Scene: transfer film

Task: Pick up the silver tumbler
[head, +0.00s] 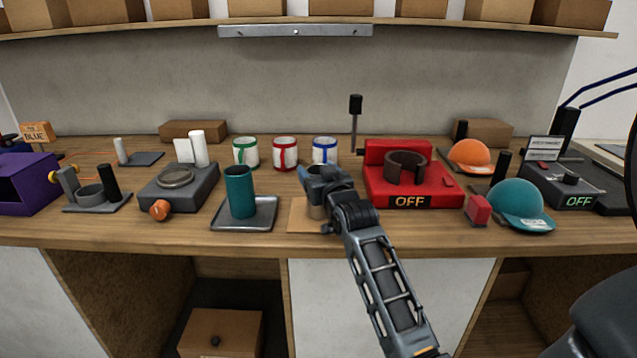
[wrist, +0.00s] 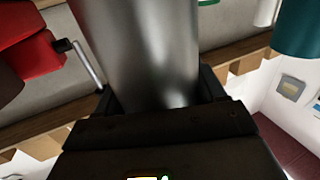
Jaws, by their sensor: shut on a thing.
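The silver tumbler (wrist: 150,50) fills the middle of the wrist view, a smooth shiny metal cylinder between my fingers. My gripper (wrist: 160,103) is shut on it. In the head view my gripper (head: 318,200) is over the light brown board at the front middle of the bench. There the tumbler (head: 317,211) is mostly hidden behind my gripper, with a small part showing. I cannot tell whether its base touches the board.
A teal tumbler (head: 240,192) stands on a grey tray (head: 259,218) to the left. A red press (head: 412,180) marked OFF is close on the right. Three white mugs with coloured bands, including a red one (head: 285,153), stand behind. A shelf (head: 420,24) runs above.

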